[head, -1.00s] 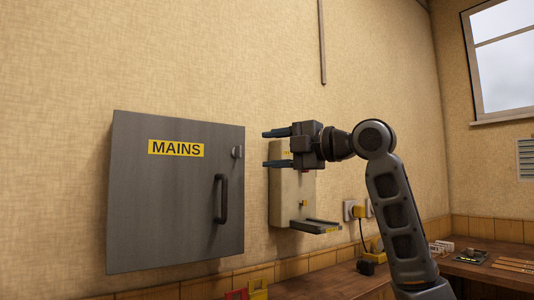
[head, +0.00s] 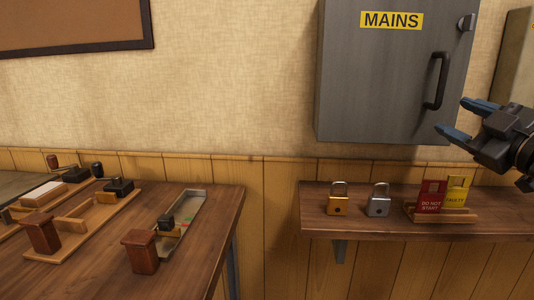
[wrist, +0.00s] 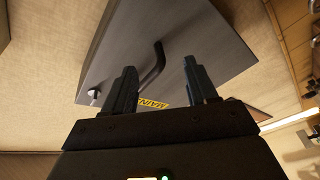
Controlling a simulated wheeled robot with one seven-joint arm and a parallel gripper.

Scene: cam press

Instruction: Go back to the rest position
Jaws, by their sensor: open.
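My gripper (head: 462,119) is at the right side of the head view, in front of the lower right part of the grey mains cabinet. Its two blue-tipped fingers are apart with nothing between them. In the wrist view the fingers (wrist: 160,90) also stand apart, with the cabinet (wrist: 185,40) beyond them. The cabinet (head: 370,80) hangs on the wall with its door closed. It has a yellow MAINS label (head: 391,20), a dark handle (head: 436,82) and a small knob (head: 466,22). I cannot tell whether the fingers touch the cabinet.
A shelf (head: 365,228) below the cabinet holds a brass padlock (head: 338,203), a silver padlock (head: 378,204), and a red tag (head: 431,198) and yellow tag (head: 456,191) in a wooden holder. A workbench (head: 205,250) at left carries wooden fixtures. A gap separates bench and shelf.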

